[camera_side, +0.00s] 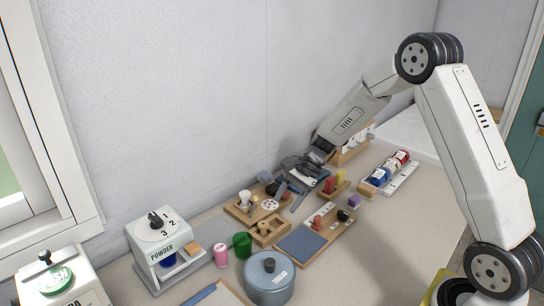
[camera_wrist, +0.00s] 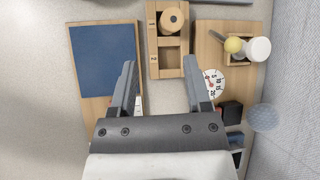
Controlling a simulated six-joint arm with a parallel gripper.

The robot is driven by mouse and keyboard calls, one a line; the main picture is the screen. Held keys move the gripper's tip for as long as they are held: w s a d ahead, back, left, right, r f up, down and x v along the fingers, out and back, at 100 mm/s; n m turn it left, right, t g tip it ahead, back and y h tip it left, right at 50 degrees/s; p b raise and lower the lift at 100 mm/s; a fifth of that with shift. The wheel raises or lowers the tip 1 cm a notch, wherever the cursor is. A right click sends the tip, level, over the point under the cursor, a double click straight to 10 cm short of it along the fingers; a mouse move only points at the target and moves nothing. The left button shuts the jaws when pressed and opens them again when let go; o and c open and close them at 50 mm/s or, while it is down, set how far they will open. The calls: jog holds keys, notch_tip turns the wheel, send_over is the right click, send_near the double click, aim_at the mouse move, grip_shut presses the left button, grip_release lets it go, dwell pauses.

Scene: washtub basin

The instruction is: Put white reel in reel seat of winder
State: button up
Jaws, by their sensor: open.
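My gripper (camera_side: 289,192) is open, above the cluttered middle of the bench. In the wrist view its two fingers (camera_wrist: 158,68) are spread with nothing held between them. A pale reel-like piece (camera_side: 390,166) lies between a blue and a red one in a white tray at the right; it appears to be the white reel. It is well away from my gripper and outside the wrist view. I cannot tell for sure which fixture is the winder. My gripper hides part of the wooden fixtures behind it.
A wooden block with two pockets (camera_side: 268,231) holds a tan round piece. A board with a white cup-like piece (camera_side: 244,198) and dial (camera_wrist: 212,84) stands beside it. A blue pad (camera_side: 300,243), grey lidded pot (camera_side: 268,282), green cup (camera_side: 242,244) and powder dispenser (camera_side: 157,250) are around.

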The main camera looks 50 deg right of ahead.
jog(key=s+a+r+n+h, duration=0.1)
jog(key=s+a+n+h, duration=0.1)
jog(key=s+n, duration=0.6)
jog(key=s+a+r+n+h, duration=0.1)
jog(key=s+n+h, duration=0.4)
jog(key=s+n, duration=0.3)
jog(key=shift+s+a+t, duration=0.4)
jog(key=shift+s, duration=0.1)
